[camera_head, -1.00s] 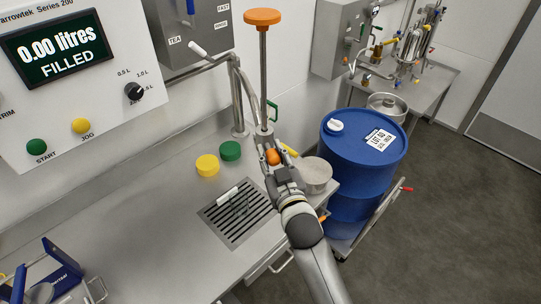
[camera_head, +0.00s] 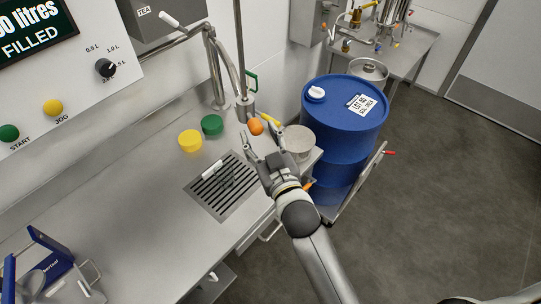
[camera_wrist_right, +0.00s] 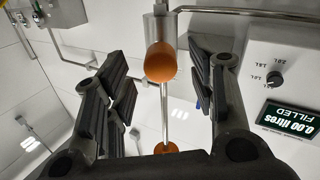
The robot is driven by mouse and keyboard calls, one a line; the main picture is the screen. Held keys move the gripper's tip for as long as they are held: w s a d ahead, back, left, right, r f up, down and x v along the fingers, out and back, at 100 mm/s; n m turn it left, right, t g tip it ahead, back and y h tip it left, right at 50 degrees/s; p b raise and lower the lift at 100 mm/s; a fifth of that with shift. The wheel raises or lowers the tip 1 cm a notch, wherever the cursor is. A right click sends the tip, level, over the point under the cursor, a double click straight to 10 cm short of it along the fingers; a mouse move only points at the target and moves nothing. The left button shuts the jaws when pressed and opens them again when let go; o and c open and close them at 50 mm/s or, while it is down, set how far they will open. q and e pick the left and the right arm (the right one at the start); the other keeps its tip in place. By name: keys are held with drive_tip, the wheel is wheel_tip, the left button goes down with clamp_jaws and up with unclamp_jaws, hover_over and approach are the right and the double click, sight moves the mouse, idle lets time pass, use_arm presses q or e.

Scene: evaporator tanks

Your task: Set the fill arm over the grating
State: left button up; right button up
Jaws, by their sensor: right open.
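The fill arm is a bent grey pipe (camera_head: 229,62) rising from a post at the back of the bench and ending in a grey nozzle body (camera_head: 244,108) with an orange knob (camera_head: 255,127). The nozzle stands behind and right of the grating (camera_head: 213,200), not above it. My right gripper (camera_head: 263,142) is open, its fingers spread just in front of the knob. In the right wrist view the knob (camera_wrist_right: 161,62) shows in the gap between the fingers (camera_wrist_right: 160,85), touching neither. My left gripper is not in view.
Yellow (camera_head: 190,140) and green (camera_head: 212,125) caps sit behind the grating. A round pan (camera_head: 299,142) and a blue drum (camera_head: 340,125) are at right.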

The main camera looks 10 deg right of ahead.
drive_tip(key=v, duration=0.7)
